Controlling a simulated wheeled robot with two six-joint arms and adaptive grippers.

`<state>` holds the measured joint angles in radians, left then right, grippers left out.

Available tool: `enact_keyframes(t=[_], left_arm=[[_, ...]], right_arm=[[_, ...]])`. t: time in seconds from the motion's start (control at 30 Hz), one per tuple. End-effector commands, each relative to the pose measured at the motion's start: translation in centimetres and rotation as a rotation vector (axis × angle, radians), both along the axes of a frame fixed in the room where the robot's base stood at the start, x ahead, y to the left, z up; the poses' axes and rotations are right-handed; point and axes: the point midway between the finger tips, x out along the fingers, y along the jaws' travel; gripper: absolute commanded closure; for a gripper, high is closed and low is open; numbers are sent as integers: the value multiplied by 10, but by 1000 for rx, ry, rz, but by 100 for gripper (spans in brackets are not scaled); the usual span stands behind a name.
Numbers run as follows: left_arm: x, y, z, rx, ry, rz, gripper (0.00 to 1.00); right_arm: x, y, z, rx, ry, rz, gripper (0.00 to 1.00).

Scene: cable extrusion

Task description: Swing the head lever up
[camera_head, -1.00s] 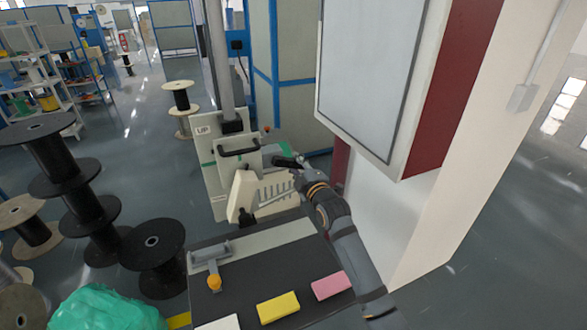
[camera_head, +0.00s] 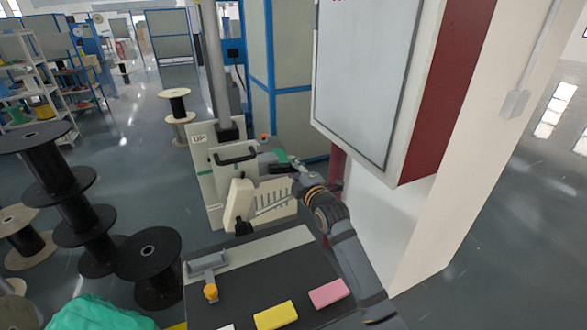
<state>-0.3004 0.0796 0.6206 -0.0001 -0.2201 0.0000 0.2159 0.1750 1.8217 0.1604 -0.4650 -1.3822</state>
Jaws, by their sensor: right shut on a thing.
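The cream machine head (camera_head: 238,203) stands behind the dark worktop, below a pale plate marked UP with a black handle (camera_head: 236,158). A thin pale bar (camera_head: 274,206) slants up to the right from the head towards my right wrist. I cannot tell for sure whether this bar is the head lever. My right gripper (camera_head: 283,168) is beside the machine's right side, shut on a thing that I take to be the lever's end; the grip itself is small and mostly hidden. My left gripper is out of view.
A white and red cabinet (camera_head: 365,75) stands close to my right arm. Black spools (camera_head: 150,262) stand at left.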

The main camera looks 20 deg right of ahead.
Motion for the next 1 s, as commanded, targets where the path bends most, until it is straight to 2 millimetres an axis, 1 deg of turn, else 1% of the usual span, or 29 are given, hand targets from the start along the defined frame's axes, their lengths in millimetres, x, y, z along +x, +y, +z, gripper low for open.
enact_keyframes(t=[0.03, 0.2, 0.47, 0.57, 0.67, 0.9, 1.0], left_arm=[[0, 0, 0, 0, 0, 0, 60], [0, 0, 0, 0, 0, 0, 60], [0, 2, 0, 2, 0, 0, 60], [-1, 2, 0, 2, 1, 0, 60], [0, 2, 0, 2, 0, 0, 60], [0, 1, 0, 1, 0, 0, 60], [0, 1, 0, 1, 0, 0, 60]], right_arm=[[0, -1, 3, -8, -7, -1, 72], [0, 0, 3, -6, -6, -1, 51], [0, 0, 1, -3, -3, 0, 51], [-7, -1, 1, -4, -2, 0, 51], [-24, -1, 0, -5, -1, 0, 51], [-83, -3, 0, -9, 0, 0, 51], [-102, -4, 0, -10, 0, 0, 51]])
